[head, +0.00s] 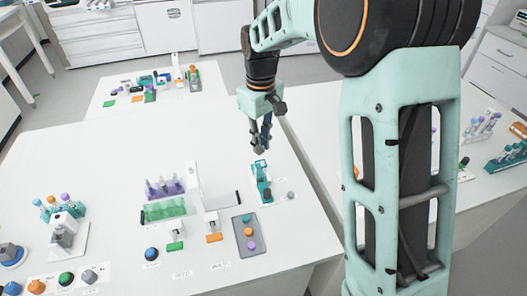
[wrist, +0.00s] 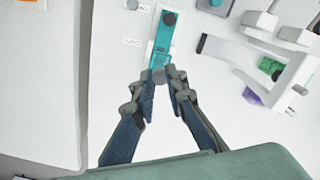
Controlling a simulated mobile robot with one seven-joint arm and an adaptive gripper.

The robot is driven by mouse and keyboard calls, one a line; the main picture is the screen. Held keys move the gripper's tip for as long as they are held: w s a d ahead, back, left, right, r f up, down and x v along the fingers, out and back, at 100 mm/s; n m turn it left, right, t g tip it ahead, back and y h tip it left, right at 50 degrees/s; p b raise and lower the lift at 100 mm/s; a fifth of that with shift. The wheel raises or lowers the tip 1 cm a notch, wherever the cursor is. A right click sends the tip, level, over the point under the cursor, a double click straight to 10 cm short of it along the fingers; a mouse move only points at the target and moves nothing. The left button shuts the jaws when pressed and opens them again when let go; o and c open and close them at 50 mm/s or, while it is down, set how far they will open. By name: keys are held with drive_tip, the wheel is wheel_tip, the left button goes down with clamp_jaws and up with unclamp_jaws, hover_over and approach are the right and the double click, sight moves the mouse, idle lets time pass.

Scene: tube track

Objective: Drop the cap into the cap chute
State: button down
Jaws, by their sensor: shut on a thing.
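My gripper (wrist: 159,80) is closed around a small grey cap (wrist: 158,75) at its fingertips. In the head view my gripper (head: 259,146) points down above the right part of the near table, and the cap cannot be made out there. A teal unit (wrist: 161,42), which looks like the cap chute, lies just beyond the fingertips in the wrist view, with a dark round spot at its far end. It also stands below my gripper in the head view (head: 261,177). The cap overlaps its near end in the wrist view; whether they touch cannot be told.
A white stand (head: 198,190), a green rack (head: 165,209) and a purple rack (head: 163,187) stand left of the teal unit. A grey tray (head: 244,248) with coloured caps lies nearer. A small grey button-like piece (head: 290,195) sits right of the unit, near the table edge.

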drive_tip(key=shift+f+b, duration=1.95)
drive_tip(key=shift+f, duration=0.7)
drive_tip(key=shift+f, duration=0.1)
drive_tip(key=c, duration=1.8)
unclamp_jaws()
drive_tip(key=shift+c, duration=0.2)
wheel_tip(320, 180, up, 12)
